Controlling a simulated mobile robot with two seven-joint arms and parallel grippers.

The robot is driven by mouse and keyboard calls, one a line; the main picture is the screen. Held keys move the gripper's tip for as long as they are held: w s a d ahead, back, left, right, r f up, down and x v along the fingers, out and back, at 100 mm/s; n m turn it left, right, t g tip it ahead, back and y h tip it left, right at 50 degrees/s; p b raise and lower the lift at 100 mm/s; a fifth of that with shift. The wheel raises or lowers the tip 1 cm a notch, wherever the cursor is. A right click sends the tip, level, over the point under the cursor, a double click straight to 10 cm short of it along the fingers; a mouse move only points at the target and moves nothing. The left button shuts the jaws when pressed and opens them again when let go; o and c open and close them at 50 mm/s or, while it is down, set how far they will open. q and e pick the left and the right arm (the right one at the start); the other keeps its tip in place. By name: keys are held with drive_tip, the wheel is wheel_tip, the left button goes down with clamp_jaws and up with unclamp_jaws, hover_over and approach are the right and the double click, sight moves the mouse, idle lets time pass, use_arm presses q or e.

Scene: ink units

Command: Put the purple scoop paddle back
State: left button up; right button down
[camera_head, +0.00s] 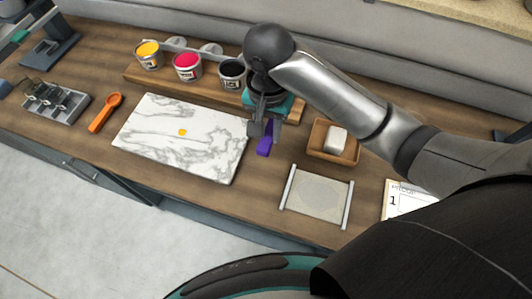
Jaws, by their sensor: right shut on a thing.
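My right gripper (264,128) comes down from above, just past the right edge of the marble slab. It is shut on the purple scoop paddle (265,143), whose purple part shows below the fingers. The rest of the paddle is hidden by the gripper, and I cannot tell whether it touches the worktop. An orange scoop paddle (105,112) lies on the worktop left of the slab. My left gripper is not in view.
A marble slab (205,157) bears a small yellow ink dab (182,132). Behind it, yellow (149,55), red (187,66) and dark (232,74) ink cans stand on a wooden rack (132,76). A wooden tray (321,153) holds a white block (336,139); a framed screen (317,195) lies in front.

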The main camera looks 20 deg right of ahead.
drive_tip(key=b, duration=0.2)
hover_over(268, 175)
wheel_tip(268, 175, down, 15)
drive_tip(key=shift+s+f, duration=0.1)
drive_tip(key=shift+f, duration=0.05)
drive_tip(key=shift+f+b, duration=0.45)
drive_tip(key=shift+f, duration=1.7)
drive_tip(key=c, duration=0.6)
unclamp_jaws()
wheel_tip(268, 175, up, 12)
drive_tip(key=shift+a+r+p, duration=0.1)
drive_tip(key=shift+p, duration=0.95)
